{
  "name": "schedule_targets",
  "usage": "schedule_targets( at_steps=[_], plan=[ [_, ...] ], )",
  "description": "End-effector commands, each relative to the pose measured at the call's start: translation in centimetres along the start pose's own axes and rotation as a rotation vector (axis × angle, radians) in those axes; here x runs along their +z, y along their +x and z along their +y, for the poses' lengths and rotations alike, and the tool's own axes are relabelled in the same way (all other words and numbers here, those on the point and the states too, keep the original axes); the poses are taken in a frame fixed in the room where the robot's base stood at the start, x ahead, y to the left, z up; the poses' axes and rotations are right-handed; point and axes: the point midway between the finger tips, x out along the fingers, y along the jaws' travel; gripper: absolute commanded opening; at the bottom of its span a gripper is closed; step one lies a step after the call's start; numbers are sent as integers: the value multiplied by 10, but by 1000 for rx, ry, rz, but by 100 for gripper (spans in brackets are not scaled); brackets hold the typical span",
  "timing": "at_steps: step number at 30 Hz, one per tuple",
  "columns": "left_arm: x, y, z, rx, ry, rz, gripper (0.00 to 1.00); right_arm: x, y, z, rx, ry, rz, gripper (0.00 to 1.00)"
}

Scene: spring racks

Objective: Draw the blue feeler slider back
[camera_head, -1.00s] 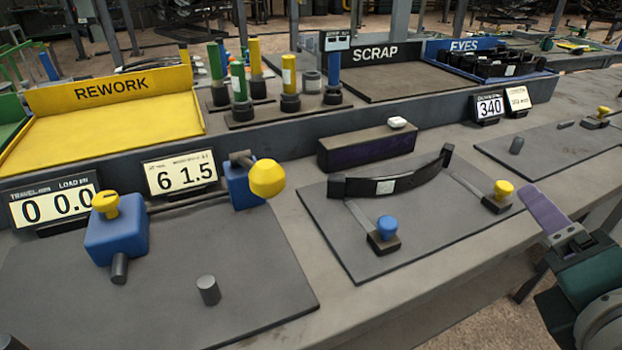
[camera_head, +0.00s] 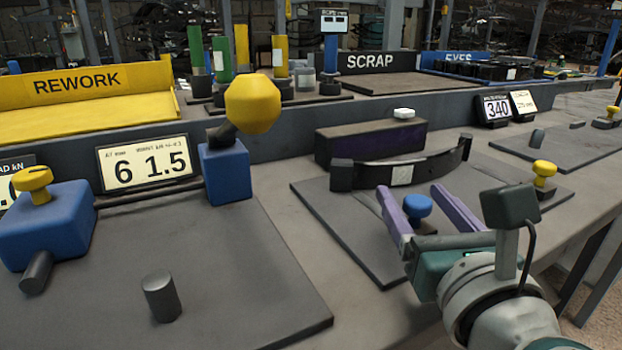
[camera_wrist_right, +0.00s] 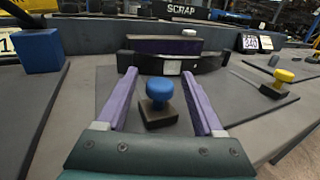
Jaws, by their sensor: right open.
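The blue feeler slider has a round blue knob (camera_head: 417,206), seen between the two purple fingers of my right gripper (camera_head: 426,204). In the right wrist view the blue knob (camera_wrist_right: 159,90) stands on a dark block, between the open fingers (camera_wrist_right: 160,98) with a gap on each side. The fingers do not appear to touch it. The dark curved spring leaf (camera_head: 400,174) with a pale label lies behind the knob on the grey plate (camera_head: 345,230). My left gripper is not in view.
A yellow-knobbed slider (camera_head: 543,174) stands right of the gripper. A dark purple-sided block (camera_head: 370,142) is behind the leaf. Blue blocks (camera_head: 226,172) and a short grey post (camera_head: 161,297) occupy the left plate. The 340 display (camera_head: 497,109) stands at back right.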

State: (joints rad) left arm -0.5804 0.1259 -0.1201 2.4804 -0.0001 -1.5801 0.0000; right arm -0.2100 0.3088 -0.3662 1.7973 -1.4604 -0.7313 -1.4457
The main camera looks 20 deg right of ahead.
Motion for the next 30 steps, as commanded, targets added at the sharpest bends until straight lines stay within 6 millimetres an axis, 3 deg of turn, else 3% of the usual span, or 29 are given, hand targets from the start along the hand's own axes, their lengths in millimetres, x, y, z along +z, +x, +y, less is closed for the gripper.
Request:
schedule_targets(
  at_steps=[6, 16, 30],
  plan=[
    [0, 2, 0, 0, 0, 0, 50, 0, 26, 0, -2, 0, -1, 69],
    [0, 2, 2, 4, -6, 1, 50, 0, 29, 0, -1, 2, 1, 68],
    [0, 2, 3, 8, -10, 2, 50, 0, 29, 0, -1, 2, 1, 15]
  ],
)
